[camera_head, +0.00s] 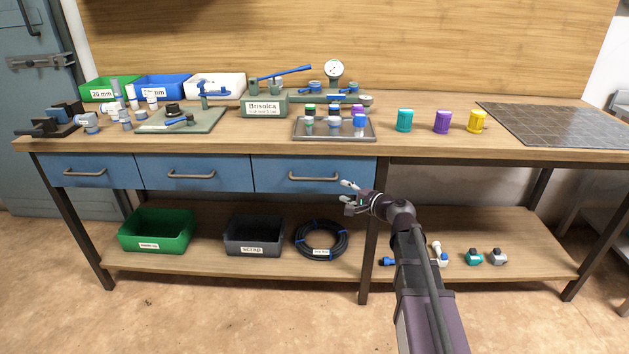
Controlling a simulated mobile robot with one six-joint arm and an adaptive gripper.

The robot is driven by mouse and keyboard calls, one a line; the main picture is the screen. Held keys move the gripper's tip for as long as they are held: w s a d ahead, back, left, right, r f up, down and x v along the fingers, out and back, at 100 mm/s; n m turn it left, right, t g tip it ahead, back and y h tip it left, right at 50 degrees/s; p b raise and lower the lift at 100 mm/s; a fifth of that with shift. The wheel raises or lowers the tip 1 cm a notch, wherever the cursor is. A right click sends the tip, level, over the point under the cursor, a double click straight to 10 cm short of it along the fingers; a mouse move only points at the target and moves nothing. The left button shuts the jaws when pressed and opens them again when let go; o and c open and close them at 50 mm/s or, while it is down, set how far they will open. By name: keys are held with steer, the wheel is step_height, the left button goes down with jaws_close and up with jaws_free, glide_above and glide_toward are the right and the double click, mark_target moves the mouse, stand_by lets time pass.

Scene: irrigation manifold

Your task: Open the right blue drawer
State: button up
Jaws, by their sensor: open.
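The right blue drawer (281,173) is the rightmost of the three blue drawers under the bench top. It looks shut, its front level with the others. Its grey bar handle (314,178) runs across the front. My gripper (346,191) is in front of the bench, just right of and slightly below the handle in the picture. Its fingers are open and point left, with nothing seen between them. I cannot tell how far it is from the drawer front; it looks apart from the handle.
The bench top (430,150) above carries a tray (334,136) of small fittings and teal, purple and yellow containers. A bench leg (370,240) stands close behind my gripper. On the lower shelf are a hose coil (300,245), a scrap bin (253,236) and a green bin (157,231).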

mark_target(316, 180)
steer(key=b+x, duration=0.2)
steer(key=x, duration=1.1)
steer(key=shift+w+a+f, duration=0.1)
steer(key=shift+w+a, duration=0.05)
steer(key=shift+w, duration=0.1)
jaws_close()
